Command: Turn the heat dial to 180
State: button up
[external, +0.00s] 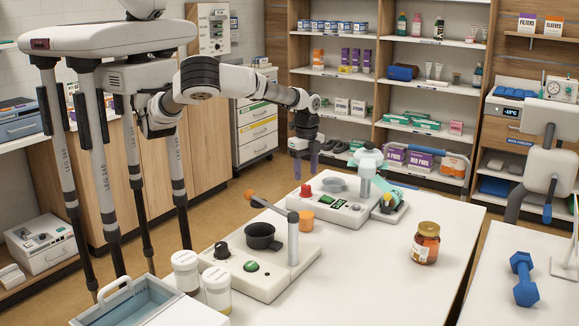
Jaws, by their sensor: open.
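Two white bench devices stand on the white table (440,212). The rear device (340,214) has a red knob (306,191) at its left end, a small dark display and a green button. The front device (262,281) has a black knob (221,250), a green button (250,266), a dark cup and a lever with an orange ball. No scale marks or numbers are legible, so I cannot tell which knob is the heat dial or its setting. My gripper (304,172) points down, open and empty, and appears above the red knob, apart from it.
Two white-lidded jars (217,290) and a blue tray (125,305) stand at the front left. A grey post (293,240) rises from the front device. The table's right part is mostly clear.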

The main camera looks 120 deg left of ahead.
aim_at(306, 186)
jog(key=shift+f+p, duration=0.45)
jog(key=shift+f, duration=2.3)
jog(key=c, duration=1)
jog(key=shift+b, duration=0.3)
